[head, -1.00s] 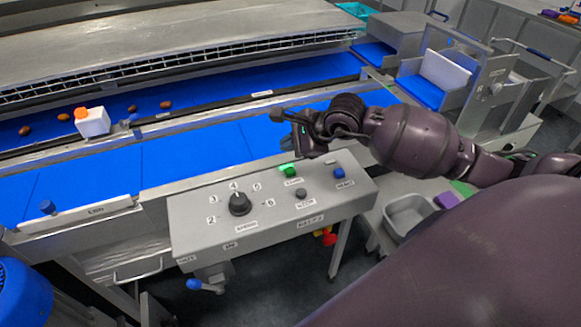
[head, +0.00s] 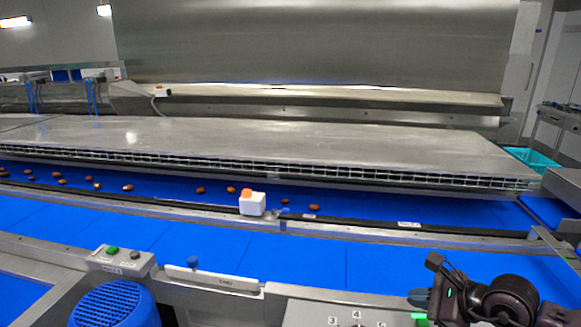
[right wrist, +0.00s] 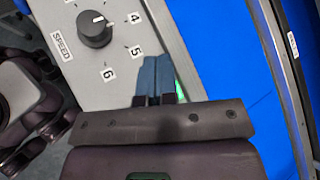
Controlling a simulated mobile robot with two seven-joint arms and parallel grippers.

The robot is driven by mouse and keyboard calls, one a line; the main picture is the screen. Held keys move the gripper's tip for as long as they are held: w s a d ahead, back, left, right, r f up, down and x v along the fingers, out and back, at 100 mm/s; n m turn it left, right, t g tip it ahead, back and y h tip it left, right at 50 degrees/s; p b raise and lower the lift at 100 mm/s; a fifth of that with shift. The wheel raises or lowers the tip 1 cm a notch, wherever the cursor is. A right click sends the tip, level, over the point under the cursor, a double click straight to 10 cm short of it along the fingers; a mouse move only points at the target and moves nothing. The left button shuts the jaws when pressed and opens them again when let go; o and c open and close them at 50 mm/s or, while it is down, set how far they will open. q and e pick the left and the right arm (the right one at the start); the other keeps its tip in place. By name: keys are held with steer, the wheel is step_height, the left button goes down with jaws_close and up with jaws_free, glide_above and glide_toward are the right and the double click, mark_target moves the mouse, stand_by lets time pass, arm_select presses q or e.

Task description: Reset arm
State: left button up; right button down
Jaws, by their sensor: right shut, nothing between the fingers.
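My right gripper (head: 420,296) is at the lower right of the head view, above the grey control panel (head: 305,314). In the right wrist view its two blue-grey fingers (right wrist: 155,66) are together with nothing between them. There they hang over the panel (right wrist: 130,75), and a green button (right wrist: 181,93) is partly hidden beside them. The black speed knob (right wrist: 95,28) on the panel is apart from the fingers. My left gripper is in neither view.
Blue conveyor belts (head: 200,240) run across behind the panel, with several brown dates (head: 127,188) on the far one. A white box with an orange top (head: 252,204) stands on the rail. A small button box (head: 122,260) and a blue motor (head: 113,305) are at lower left.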

steer(key=s+a+r+m+t+y, duration=0.4)
steer(key=a+r+m+t+y, duration=0.25)
steer(key=m, duration=0.25)
steer(key=d+r+m+t+h, duration=0.2)
steer(key=d+m+t+h, duration=0.35)
steer(key=m, duration=0.75)
steer(key=s+d+f+m+g+h, duration=0.4)
steer(key=f+m+h, duration=0.25)
steer(key=m, duration=0.45)
steer(key=s+d+f+m+g+h, duration=0.4)
steer(key=m+h, duration=0.3)
steer(key=m, duration=0.4)
steer(key=s+a+f+m+g+y, duration=0.25)
steer(key=s+a+f+g, duration=0.2)
steer(key=s, duration=0.25)
steer(key=s+a+f+m+g+y, duration=0.2)
steer(key=s+a+f+m+g, duration=0.15)
steer(key=s+f, duration=0.3)
steer(key=w+f+n+t+y, duration=0.1)
steer(key=w+f+t, duration=0.6)
steer(key=f, duration=0.2)
steer(key=shift+d+f, duration=0.2)
steer(key=shift+f, duration=0.05)
steer(key=shift+d, duration=0.1)
